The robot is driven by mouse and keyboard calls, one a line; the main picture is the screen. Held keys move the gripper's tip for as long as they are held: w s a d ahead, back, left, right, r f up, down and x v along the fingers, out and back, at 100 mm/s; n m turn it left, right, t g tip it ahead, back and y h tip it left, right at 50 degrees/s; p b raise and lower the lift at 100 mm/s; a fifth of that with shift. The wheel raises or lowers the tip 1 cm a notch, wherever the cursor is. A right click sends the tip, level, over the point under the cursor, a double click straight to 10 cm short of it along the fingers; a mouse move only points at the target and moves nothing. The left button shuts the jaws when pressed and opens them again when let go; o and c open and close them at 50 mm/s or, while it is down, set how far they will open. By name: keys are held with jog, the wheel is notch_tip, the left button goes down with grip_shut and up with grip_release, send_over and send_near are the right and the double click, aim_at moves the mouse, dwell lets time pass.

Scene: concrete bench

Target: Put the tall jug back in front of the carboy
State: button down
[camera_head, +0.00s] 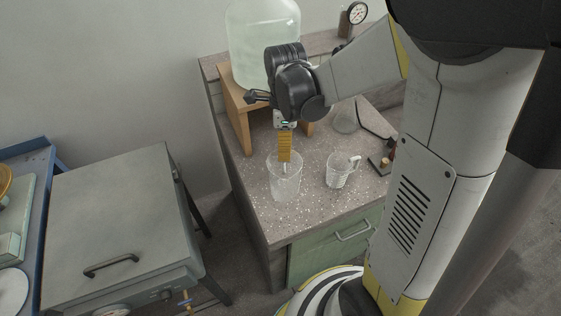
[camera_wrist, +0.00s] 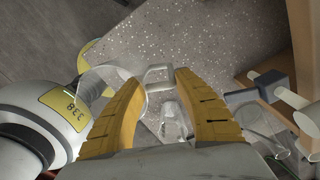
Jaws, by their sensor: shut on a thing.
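The tall jug (camera_head: 284,184) is clear glass and upright, over the left front part of the bench. The carboy (camera_head: 262,38), large and pale green, stands on a wooden stand (camera_head: 236,112) behind it. My gripper (camera_head: 285,158) points down at the jug's rear side, its yellow fingers shut on the jug. In the wrist view the jug (camera_wrist: 100,80) lies left of the fingers, its handle (camera_wrist: 158,70) between the fingertips. I cannot tell whether its base touches the bench.
A smaller glass jug (camera_head: 338,176) stands close to the right. A flask (camera_head: 344,118) and a dark stand (camera_head: 378,164) are farther right. The bench (camera_head: 262,215) is free in front and left of the tall jug. A grey metal unit (camera_head: 115,215) stands left, across a gap.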

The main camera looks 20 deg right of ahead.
aim_at(284, 171)
jog(key=shift+w+a+f+b, duration=0.2)
jog(key=shift+f+b, duration=0.3)
jog(key=shift+f, duration=0.6)
jog(key=shift+w+a+f+b, duration=0.15)
jog(key=shift+f+b, duration=0.3)
jog(key=shift+f, duration=0.65)
jog(key=shift+s, duration=0.15)
jog(key=shift+f, duration=0.15)
jog(key=c, duration=0.9)
grip_release()
jog(key=shift+c, duration=0.2)
